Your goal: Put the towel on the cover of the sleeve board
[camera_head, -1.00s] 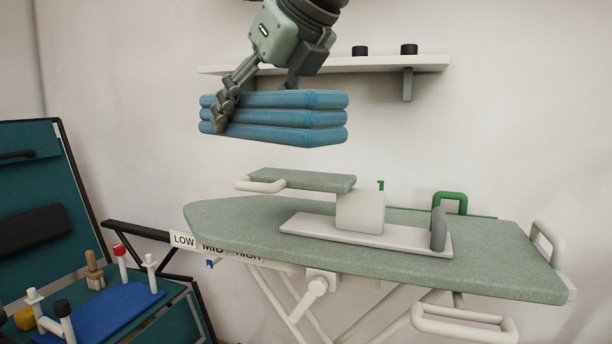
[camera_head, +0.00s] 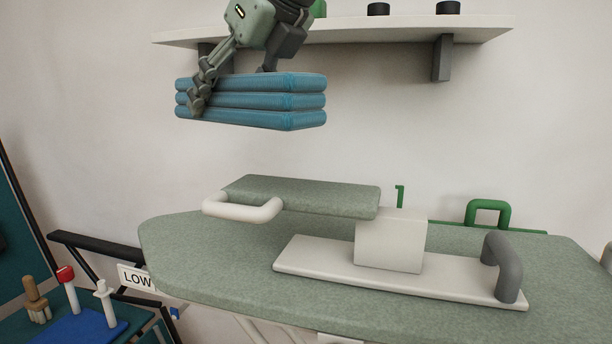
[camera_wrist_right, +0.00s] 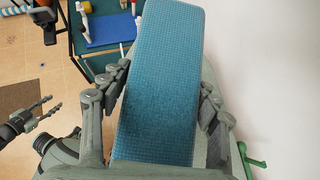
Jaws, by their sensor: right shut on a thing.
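The blue folded towel (camera_head: 255,101), a stack of three layers, hangs in my right gripper (camera_head: 232,92). The right wrist view shows the towel (camera_wrist_right: 165,80) between the fingers of that gripper (camera_wrist_right: 168,92), shut on it. The towel is in the air, above and a little left of the sleeve board's grey-green cover (camera_head: 305,192), apart from it. The sleeve board has a white block (camera_head: 390,243), a white base (camera_head: 400,283) and a grey handle (camera_head: 503,268). My left gripper (camera_wrist_right: 54,105) shows in the right wrist view, fingers apart and empty.
The sleeve board stands on a large ironing board (camera_head: 200,260). A white wall shelf (camera_head: 400,29) with black items is behind the towel. A white loop handle (camera_head: 240,209) sticks out left of the cover. A teal case with a blue mat (camera_head: 85,328) is at lower left.

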